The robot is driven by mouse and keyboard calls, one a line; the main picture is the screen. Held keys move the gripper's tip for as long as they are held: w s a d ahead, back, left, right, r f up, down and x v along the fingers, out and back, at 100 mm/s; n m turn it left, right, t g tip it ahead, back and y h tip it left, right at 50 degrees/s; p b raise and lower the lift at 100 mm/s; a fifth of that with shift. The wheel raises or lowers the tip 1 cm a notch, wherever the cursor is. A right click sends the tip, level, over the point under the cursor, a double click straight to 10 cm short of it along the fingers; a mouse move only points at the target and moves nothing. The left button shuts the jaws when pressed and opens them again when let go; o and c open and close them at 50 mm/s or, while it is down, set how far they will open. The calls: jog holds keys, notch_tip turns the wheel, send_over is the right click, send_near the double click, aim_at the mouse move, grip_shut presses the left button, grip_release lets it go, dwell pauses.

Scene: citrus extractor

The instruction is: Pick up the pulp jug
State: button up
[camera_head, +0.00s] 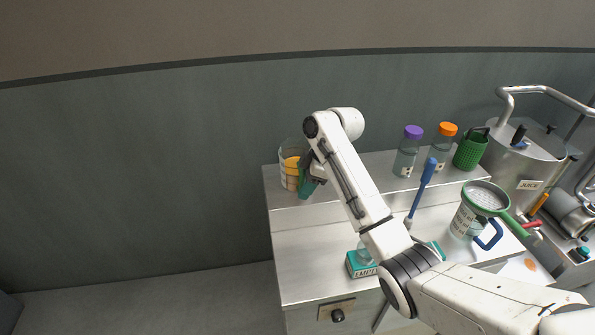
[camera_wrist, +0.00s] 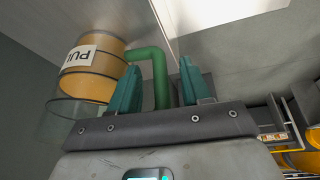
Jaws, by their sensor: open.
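The pulp jug (camera_head: 290,171) is a clear jug with orange contents at the left end of the raised shelf. It also shows in the wrist view (camera_wrist: 90,65) with a white label reading "PUL" and a green handle (camera_wrist: 160,77). My gripper (camera_wrist: 158,70) has two teal fingers, apart, one on each side of the handle. The handle stands in the gap between them; I cannot tell whether either finger touches it. In the head view my gripper (camera_head: 308,184) is at the jug's right side and hides part of it.
A purple-capped bottle (camera_head: 407,152), an orange-capped bottle (camera_head: 442,148) and a green basket (camera_head: 470,151) stand along the shelf. A blue-handled jug (camera_head: 465,220) with a strainer (camera_head: 487,196), a teal box (camera_head: 359,265) and a blue brush (camera_head: 423,185) are on the lower counter.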

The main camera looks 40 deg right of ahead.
jog(key=shift+w+a+f, duration=0.1)
jog(key=shift+f, duration=0.35)
grip_shut()
jog(key=shift+r, duration=0.1)
dwell(0.4)
